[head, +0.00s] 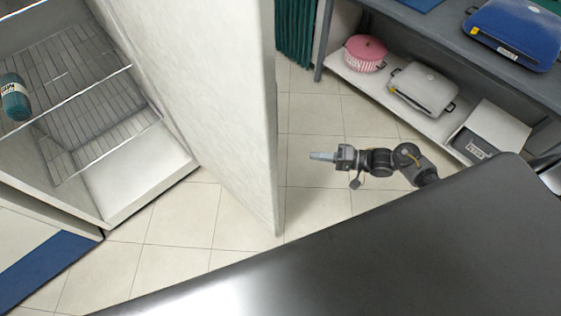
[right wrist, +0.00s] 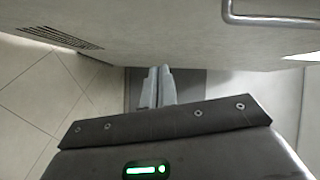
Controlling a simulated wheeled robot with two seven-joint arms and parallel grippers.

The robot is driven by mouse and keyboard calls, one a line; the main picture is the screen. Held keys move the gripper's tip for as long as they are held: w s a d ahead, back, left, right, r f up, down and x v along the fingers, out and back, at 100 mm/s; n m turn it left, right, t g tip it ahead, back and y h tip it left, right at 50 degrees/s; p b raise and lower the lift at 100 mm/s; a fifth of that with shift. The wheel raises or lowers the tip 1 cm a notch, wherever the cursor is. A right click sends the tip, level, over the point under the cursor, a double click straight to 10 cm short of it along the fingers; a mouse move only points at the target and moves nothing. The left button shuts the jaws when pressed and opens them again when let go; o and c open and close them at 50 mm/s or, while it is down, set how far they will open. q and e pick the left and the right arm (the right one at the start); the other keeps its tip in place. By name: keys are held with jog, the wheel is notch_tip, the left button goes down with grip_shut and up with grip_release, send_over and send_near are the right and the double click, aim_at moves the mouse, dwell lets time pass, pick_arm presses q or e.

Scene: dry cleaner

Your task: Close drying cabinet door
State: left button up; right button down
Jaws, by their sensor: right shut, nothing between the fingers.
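The drying cabinet (head: 150,176) stands open at the left in the head view, with wire shelves inside. Its light door (head: 215,90) swings out toward the middle of the picture. My right gripper (head: 312,156) is to the right of the door, apart from its edge in the head view, with its fingers pointing left. In the right wrist view the gripper's fingers (right wrist: 157,85) are together and empty, close to the door's pale face (right wrist: 150,35). A metal handle (right wrist: 270,20) shows on that face at upper right. My left gripper is not in view.
A teal roll (head: 14,98) lies on a cabinet shelf. At the right, a shelf unit (head: 395,92) holds a pink striped container (head: 366,52), a grey case (head: 423,88) and a blue case (head: 515,35).

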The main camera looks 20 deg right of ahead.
notch_tip(320, 180, up, 8)
jog(key=s+f+g+y, duration=0.1)
jog(key=s+g+y, duration=0.1)
jog(key=g+y, duration=0.1)
jog(key=s+a+p+x, duration=0.1)
jog(key=s+p+x, duration=0.1)
jog(key=x, duration=1.1)
jog(key=shift+s+r+p, duration=0.2)
jog(key=shift+s+p, duration=0.1)
jog(key=shift+p, duration=0.35)
